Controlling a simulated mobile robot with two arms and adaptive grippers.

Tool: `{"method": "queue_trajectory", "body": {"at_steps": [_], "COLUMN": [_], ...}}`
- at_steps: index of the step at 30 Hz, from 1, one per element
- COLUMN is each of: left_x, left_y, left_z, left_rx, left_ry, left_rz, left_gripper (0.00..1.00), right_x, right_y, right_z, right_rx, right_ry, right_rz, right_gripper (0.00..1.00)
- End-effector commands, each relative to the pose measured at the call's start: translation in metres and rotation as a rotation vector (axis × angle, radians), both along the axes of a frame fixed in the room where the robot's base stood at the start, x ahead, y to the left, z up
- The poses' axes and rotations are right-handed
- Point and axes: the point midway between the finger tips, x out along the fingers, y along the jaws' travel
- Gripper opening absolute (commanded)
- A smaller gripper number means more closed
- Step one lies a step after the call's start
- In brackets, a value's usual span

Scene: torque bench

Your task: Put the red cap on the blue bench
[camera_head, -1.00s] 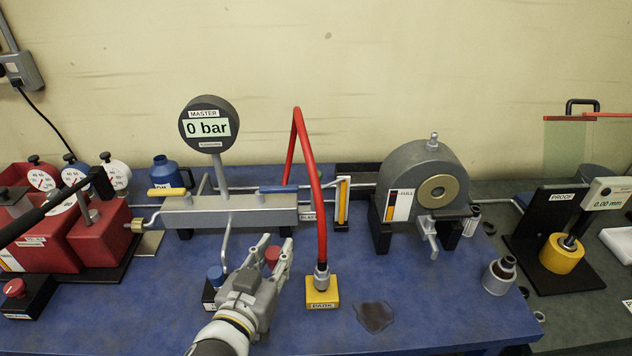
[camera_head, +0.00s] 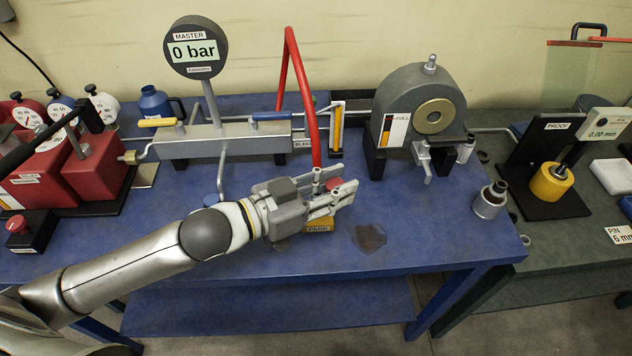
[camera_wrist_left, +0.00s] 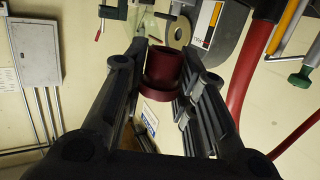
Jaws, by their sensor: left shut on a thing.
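The red cap (camera_head: 334,183) is between the fingers of my left gripper (camera_head: 340,190), which is shut on it. In the left wrist view the dark red cap (camera_wrist_left: 163,72) sits between both fingers, its open side partly seen. The gripper is over the blue bench (camera_head: 440,215), in front of the red hose's lower end and partly covering the yellow PARK block (camera_head: 319,226). Its exact height above the bench is hard to tell. My right gripper is in neither view.
The manifold with its MASTER gauge (camera_head: 195,49) stands behind. A grey round housing (camera_head: 420,105) stands to the right. A dark spill (camera_head: 369,238) lies right of the block. A grey fitting (camera_head: 490,202) stands near the right edge. Clear blue surface lies between spill and fitting.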

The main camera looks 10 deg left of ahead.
Motion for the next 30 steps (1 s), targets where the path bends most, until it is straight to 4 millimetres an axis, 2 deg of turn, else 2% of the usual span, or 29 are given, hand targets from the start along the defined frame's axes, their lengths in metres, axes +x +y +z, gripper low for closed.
{"method": "queue_trajectory", "body": {"at_steps": [18,30], "left_x": [0.0,0.0], "left_y": [-0.042,-0.049], "left_z": [0.006,0.006], "left_rx": [-0.001,-0.001], "left_ry": [-0.004,0.0], "left_rz": [-0.259,-0.315], "left_gripper": [0.0,0.0], "right_x": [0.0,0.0], "right_y": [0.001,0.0], "right_z": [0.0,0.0], "right_rx": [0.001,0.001], "right_ry": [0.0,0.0], "right_rz": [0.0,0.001], "right_gripper": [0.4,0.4]}}
